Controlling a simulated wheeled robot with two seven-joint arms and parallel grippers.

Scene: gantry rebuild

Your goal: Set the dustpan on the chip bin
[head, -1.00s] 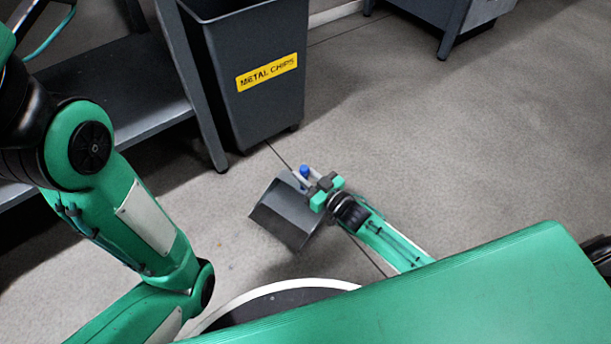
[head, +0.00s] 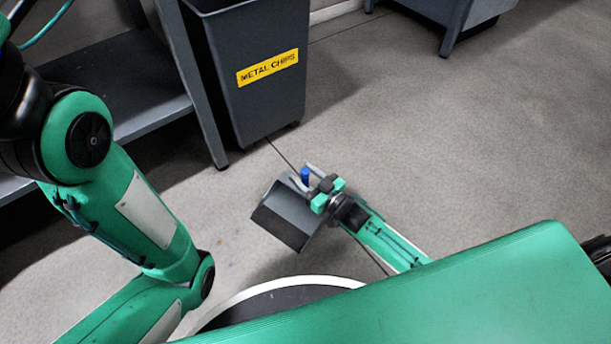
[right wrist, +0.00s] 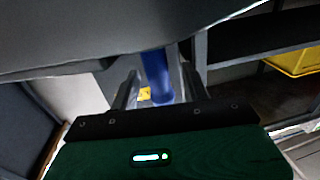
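The dustpan (head: 286,215) is a dark grey pan with a blue handle (head: 305,175). My right gripper (head: 316,181) is at the handle, with the pan hanging on its left side in the head view. In the right wrist view the blue handle (right wrist: 157,75) stands between the two fingers (right wrist: 155,92), and the pan's grey underside (right wrist: 110,35) fills the top. The gripper looks shut on the handle. The chip bin (head: 250,100) is a tall dark grey bin with a yellow "METAL CHIPS" label, behind the dustpan. My left gripper is out of the head view.
A grey workbench (head: 110,90) with a lower shelf stands left of the bin, its leg close to it. Another grey cabinet (head: 455,15) stands at the back right. The floor (head: 460,150) to the right is clear. A yellow object (right wrist: 292,60) shows in the right wrist view.

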